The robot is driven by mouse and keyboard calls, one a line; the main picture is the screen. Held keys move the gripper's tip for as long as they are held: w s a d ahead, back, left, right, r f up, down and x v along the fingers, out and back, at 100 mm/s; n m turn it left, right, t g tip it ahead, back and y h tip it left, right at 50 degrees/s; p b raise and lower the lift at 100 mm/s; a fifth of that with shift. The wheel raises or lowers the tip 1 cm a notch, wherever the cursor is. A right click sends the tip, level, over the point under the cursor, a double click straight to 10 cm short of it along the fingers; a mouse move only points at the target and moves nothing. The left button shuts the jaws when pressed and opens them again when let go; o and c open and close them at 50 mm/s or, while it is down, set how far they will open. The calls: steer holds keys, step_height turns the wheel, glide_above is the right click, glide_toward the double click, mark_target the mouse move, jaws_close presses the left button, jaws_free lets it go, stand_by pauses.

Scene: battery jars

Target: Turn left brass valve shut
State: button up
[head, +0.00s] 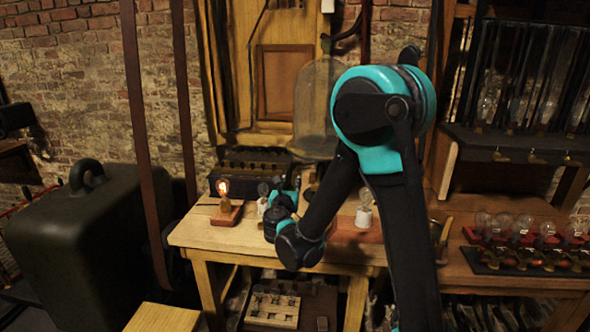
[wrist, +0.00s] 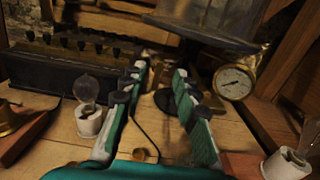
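My gripper (wrist: 160,70) is open in the wrist view, its two green-and-black fingers apart above the wooden bench. Nothing is held between them. A dark post on a round foot stands beyond the gap, partly hidden by the right finger. In the head view my gripper (head: 277,192) is small and partly hidden by my arm, over the bench. No brass valve shows clearly in the wrist view. In the head view, small brass fittings, the left one (head: 497,155) among them, hang under the jar shelf at right; I cannot tell whether they are valves.
A brass-rimmed gauge (wrist: 234,82) stands right of my fingers. A black box with knobs (wrist: 75,75) is behind left. Bulbs in white sockets (wrist: 90,122) (wrist: 288,165) flank my gripper. A glass bell jar (head: 316,108) stands behind my arm; a lit bulb (head: 223,187) is left.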

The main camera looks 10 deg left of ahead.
steer(key=w, duration=1.1)
steer(key=shift+w+d, duration=0.25)
jaws_close()
